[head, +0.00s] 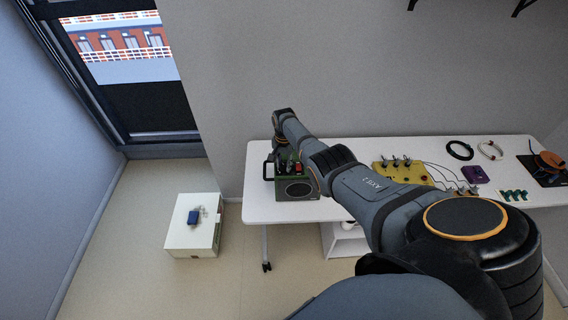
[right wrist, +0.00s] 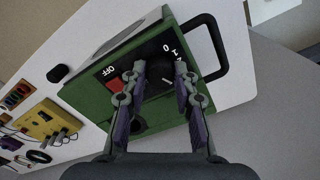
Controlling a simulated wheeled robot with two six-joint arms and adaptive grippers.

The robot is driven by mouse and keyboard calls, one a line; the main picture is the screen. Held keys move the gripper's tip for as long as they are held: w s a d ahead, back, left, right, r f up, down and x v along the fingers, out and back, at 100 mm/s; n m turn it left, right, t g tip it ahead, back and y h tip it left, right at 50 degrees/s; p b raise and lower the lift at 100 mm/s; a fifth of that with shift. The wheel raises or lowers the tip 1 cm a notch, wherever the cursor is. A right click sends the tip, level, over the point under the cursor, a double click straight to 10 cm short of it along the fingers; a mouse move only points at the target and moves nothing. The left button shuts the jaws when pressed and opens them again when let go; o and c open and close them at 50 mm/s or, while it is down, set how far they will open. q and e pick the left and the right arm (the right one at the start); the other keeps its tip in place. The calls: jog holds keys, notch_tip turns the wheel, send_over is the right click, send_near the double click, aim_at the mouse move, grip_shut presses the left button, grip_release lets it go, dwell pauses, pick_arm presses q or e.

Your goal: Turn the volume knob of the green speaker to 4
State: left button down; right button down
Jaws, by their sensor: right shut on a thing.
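The green speaker (head: 297,189) stands at the left end of the white table, with a dark round grille on its front and a black handle at its left. In the right wrist view its green top (right wrist: 95,100) holds a black panel with a red switch marked OFF (right wrist: 116,86) and the black volume knob (right wrist: 161,76). My right gripper (right wrist: 160,78) is shut on the knob, one finger on each side. A pale pointer line shows on the knob. Marks 0 and 1 are readable near the handle; the fingers hide other marks, so the exact setting is unclear. My left gripper is out of view.
The white table (head: 258,208) also bears a yellow board (head: 388,172) with knobs and cables, a purple box (head: 474,174), and cable rings. A white box (head: 193,238) with a blue item on it stands on the floor at left. My right arm covers the table's middle.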

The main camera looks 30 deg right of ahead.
aim_at(284, 165)
dwell(0.3)
jog(key=c, duration=1)
grip_release()
jog(key=shift+r, duration=0.1)
notch_tip(284, 165, up, 12)
jog(key=shift+f, duration=0.1)
